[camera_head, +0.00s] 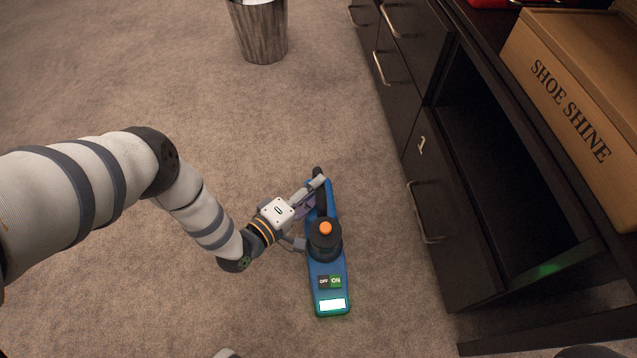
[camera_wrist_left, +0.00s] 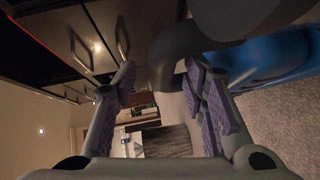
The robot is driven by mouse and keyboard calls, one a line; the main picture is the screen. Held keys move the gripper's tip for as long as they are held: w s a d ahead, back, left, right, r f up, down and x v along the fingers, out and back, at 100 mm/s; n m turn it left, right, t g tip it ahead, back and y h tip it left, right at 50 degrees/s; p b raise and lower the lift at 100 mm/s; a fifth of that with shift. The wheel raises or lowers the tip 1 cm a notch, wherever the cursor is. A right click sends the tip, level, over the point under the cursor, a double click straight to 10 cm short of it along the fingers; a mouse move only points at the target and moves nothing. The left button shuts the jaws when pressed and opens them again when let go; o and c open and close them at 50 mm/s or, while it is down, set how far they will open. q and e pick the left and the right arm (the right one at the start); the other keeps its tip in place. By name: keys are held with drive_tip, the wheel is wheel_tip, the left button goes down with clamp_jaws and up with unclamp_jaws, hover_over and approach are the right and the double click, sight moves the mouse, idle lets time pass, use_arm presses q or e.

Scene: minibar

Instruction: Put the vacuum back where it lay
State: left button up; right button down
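The vacuum (camera_head: 323,268) is a long blue body with a black handle, an orange button, OFF/ON labels and a lit display. It appears to lie on the carpet beside the dark cabinet. My left gripper (camera_head: 309,212) is at its left side, by the handle. In the left wrist view, the two fingers of the left gripper (camera_wrist_left: 160,78) are spread apart. The dark handle (camera_wrist_left: 178,48) shows at and between the fingertips, with no clear grip on it. The blue body also shows in the left wrist view (camera_wrist_left: 265,62).
A dark cabinet (camera_head: 436,215) with metal handles and an open compartment stands at the right. A SHOE SHINE box (camera_head: 570,85) sits on it. A bin (camera_head: 260,32) stands at the top. The carpet (camera_head: 150,290) at the left is clear.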

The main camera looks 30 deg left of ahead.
use_arm(q)
drive_tip(key=p+v, duration=0.3)
drive_tip(key=v, duration=0.7)
drive_tip(key=shift+r, duration=0.15)
